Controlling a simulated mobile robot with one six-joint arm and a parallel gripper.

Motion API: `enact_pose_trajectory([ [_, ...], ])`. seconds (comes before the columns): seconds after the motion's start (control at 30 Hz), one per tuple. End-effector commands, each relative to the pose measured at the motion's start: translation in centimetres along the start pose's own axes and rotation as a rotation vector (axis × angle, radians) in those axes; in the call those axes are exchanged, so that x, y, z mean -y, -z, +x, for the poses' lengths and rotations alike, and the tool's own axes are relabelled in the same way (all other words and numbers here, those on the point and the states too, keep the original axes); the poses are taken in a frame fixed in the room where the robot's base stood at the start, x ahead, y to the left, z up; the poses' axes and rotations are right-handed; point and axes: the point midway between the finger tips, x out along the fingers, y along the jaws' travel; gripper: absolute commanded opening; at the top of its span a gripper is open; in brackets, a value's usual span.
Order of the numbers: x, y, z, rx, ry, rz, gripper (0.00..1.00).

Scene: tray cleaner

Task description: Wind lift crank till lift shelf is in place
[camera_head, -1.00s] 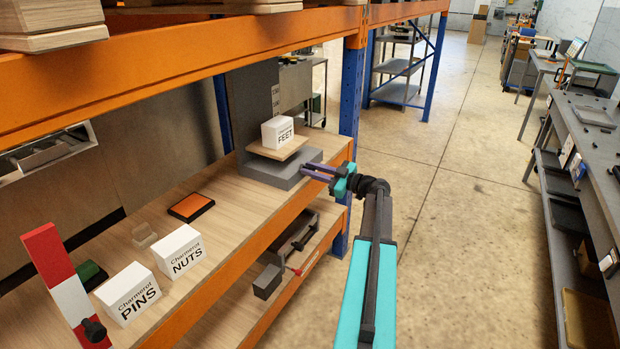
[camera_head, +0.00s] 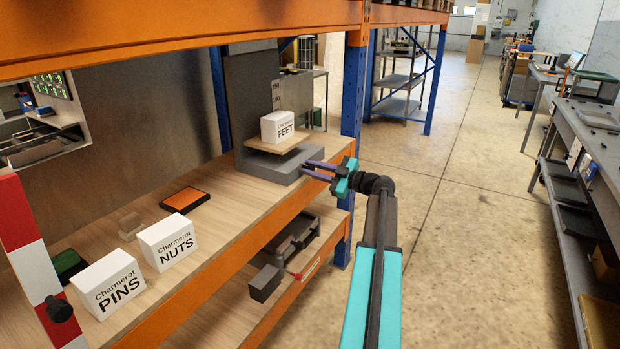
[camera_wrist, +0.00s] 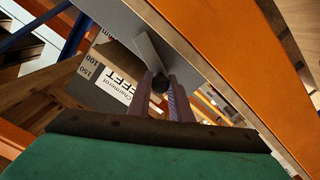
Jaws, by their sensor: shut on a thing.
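The lift has a grey base block (camera_head: 262,166), a grey upright back plate (camera_head: 246,95) and a scale strip marked 150 and 100. My gripper (camera_head: 303,168) is at the base's front right side. In the wrist view, my gripper (camera_wrist: 160,82) is shut on the dark knob (camera_wrist: 160,84) of the lift crank, with its grey arm (camera_wrist: 149,52) beyond. The crank is hidden behind my fingers in the head view.
The lift stands on a wooden rack shelf with an orange front beam (camera_head: 225,258) and a blue post (camera_head: 352,95). White boxes labelled NUTS (camera_head: 167,241) and PINS (camera_head: 108,284) and an orange-topped tray (camera_head: 187,200) lie to its left. The floor (camera_head: 445,210) at right is clear.

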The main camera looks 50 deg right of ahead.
Motion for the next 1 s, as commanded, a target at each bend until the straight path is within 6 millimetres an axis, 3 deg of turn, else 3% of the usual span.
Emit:
enact_pose_trajectory([
  [0.03, 0.26, -0.92, -0.31, 0.01, -0.004, -0.012, 0.0],
  [1.0, 1.16, -1.76, -0.27, 0.009, -0.006, -0.268, 0.0],
])
